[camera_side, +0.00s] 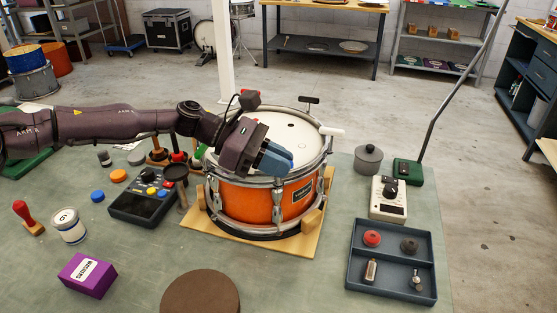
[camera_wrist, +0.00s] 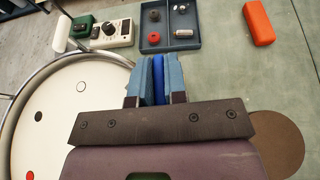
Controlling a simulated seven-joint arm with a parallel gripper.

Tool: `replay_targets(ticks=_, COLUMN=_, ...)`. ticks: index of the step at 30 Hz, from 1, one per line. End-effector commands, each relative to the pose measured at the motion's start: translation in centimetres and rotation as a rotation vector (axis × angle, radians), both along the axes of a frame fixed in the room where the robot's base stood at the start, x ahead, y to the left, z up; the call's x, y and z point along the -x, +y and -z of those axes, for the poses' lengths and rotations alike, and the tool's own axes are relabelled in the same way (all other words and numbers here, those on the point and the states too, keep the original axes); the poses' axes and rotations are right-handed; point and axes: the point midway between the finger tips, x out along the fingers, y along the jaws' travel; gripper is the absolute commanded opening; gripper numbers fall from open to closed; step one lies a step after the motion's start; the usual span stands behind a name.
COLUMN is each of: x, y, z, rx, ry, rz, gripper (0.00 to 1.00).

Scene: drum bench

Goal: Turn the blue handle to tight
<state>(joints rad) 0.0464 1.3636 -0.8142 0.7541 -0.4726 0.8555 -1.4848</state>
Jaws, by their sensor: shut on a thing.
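The orange drum (camera_side: 253,203) with a white head and metal rim stands on a wooden base (camera_side: 205,232). My gripper (camera_side: 277,160) is at the drum's near right rim in the side view. In the wrist view its light-blue fingers (camera_wrist: 158,72) are shut on the darker blue handle (camera_wrist: 158,80), which shows as a strip between them. In the side view the fingers largely hide the handle. How far it is turned cannot be told. A white handle (camera_side: 332,131) and a black handle (camera_side: 309,100) stand at other points of the rim.
Right of the drum are a grey lidded pot (camera_side: 367,159), a white device with a dial (camera_side: 388,199) and a dark tray (camera_side: 391,291) with small parts. A control box (camera_side: 143,205) stands at left. A brown disc (camera_side: 200,294) and purple box (camera_side: 87,275) lie in front.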

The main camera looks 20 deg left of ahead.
Motion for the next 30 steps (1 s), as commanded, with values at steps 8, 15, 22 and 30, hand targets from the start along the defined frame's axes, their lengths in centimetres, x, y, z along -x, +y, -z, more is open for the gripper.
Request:
replay_targets(ticks=8, x=-0.07, y=-0.04, z=0.05, rx=-0.001, ry=-0.003, rz=0.078, gripper=0.0)
replay_targets(ticks=15, x=-0.04, y=-0.03, z=0.06, rx=-0.001, ry=-0.003, rz=0.118, gripper=0.0)
replay_targets(ticks=22, x=0.0, y=-0.07, z=0.05, rx=-0.001, ry=-0.001, rz=0.133, gripper=0.0)
replay_targets(ticks=30, x=-0.01, y=-0.07, z=0.06, rx=-0.001, ry=-0.001, rz=0.134, gripper=0.0)
